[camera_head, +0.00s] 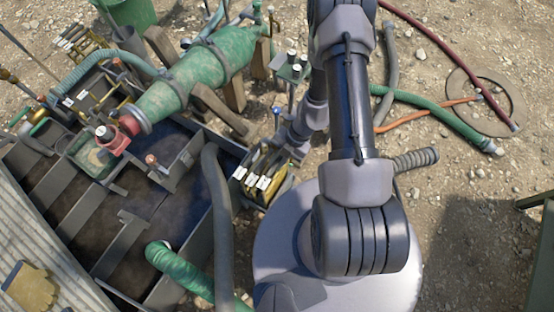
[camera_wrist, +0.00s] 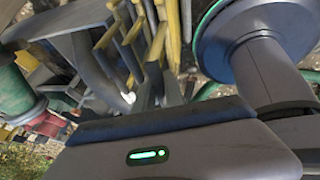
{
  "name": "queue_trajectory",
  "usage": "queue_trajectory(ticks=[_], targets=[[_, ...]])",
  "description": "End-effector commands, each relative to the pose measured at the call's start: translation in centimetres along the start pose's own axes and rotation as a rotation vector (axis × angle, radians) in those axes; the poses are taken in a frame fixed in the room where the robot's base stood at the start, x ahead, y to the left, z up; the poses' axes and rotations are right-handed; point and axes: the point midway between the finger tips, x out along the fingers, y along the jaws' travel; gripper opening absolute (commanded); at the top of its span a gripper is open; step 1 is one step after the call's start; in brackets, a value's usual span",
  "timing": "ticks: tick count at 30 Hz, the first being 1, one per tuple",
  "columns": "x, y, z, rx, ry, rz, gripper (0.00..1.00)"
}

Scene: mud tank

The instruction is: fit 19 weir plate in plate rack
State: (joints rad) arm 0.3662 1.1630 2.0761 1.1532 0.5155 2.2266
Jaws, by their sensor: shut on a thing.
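The plate rack (camera_head: 241,186) stands beside the tank, just left of my base. Several yellow and dark weir plates (camera_head: 264,183) with white labels stand in it, side by side. Their numbers are too small to read. My gripper (camera_head: 281,150) is low at the far end of the rack, partly hidden by my arm. In the wrist view my gripper (camera_wrist: 163,92) is shut on a weir plate, of which little shows. Yellow and grey upright plates (camera_wrist: 130,40) stand close in front of it. I cannot tell whether the held plate is in a slot.
The mud tank (camera_head: 150,215) with its dividers lies left of the rack. A thick grey hose (camera_head: 218,225) runs close along the rack's left side. A green cylinder (camera_head: 185,85) lies behind. Hoses (camera_head: 440,110) lie on open gravel at right.

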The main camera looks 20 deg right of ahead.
Motion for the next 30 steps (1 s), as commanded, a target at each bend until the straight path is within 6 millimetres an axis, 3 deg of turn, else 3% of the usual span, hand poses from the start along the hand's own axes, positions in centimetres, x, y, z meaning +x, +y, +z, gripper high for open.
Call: queue_trajectory(ticks=[30], targets=[[2.1, -0.6, 0.9, 0.0, 0.001, 0.0, 0.0]])
